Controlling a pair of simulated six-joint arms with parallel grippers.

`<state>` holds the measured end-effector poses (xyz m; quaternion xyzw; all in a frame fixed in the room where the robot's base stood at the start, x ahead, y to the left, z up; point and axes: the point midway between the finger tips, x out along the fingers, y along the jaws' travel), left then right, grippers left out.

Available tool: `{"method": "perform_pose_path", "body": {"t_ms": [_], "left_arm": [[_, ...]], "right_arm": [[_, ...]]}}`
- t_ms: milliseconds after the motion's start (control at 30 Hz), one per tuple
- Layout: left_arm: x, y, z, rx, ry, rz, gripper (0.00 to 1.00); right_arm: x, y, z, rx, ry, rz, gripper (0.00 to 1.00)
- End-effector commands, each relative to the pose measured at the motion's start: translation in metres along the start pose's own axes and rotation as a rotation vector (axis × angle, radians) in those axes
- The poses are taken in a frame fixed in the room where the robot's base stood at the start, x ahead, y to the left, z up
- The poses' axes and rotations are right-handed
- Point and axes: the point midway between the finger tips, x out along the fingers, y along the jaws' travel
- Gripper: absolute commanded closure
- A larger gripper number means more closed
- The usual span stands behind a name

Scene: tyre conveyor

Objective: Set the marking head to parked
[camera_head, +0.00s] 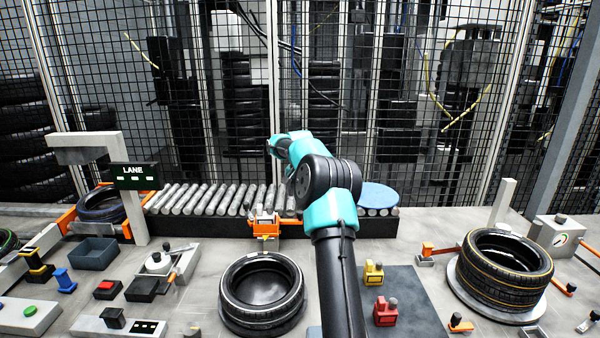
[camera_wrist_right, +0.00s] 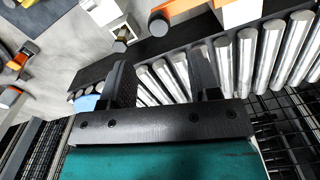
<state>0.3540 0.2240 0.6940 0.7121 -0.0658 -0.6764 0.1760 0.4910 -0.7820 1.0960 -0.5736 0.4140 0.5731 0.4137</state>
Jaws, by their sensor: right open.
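I cannot tell for certain which fixture is the marking head. An orange and white fixture (camera_head: 265,226) stands at the front edge of the roller conveyor (camera_head: 215,200). An orange block on a short arm (camera_head: 428,249) stands left of the tyre stack (camera_head: 505,265) at the right. My right gripper (camera_wrist_right: 165,78) is open and empty above the conveyor rollers in the wrist view. In the head view my right arm reaches over the conveyor and hides part of it; the fingers are not clear there. My left gripper is not in view.
A tyre (camera_head: 262,293) lies on the table in front of the conveyor. Yellow (camera_head: 373,273) and red (camera_head: 385,312) blocks stand on a dark mat (camera_head: 420,295). A LANE sign (camera_head: 135,177) hangs on a grey post at the left. A mesh fence rises behind the conveyor.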

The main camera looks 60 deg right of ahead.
Motion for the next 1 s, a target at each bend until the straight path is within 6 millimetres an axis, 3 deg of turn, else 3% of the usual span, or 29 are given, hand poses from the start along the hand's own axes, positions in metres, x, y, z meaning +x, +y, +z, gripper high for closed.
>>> {"method": "perform_pose_path", "body": {"t_ms": [200, 433, 1000], "left_arm": [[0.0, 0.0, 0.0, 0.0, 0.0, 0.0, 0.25], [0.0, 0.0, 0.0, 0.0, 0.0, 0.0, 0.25], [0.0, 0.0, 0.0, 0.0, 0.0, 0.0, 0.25]], "right_arm": [[-0.043, -0.001, -0.001, 0.001, 0.004, -0.003, 0.44], [-0.073, -0.001, -0.001, 0.001, 0.003, -0.002, 0.44], [-0.081, 0.0, 0.0, 0.0, 0.001, -0.001, 0.44]]}}
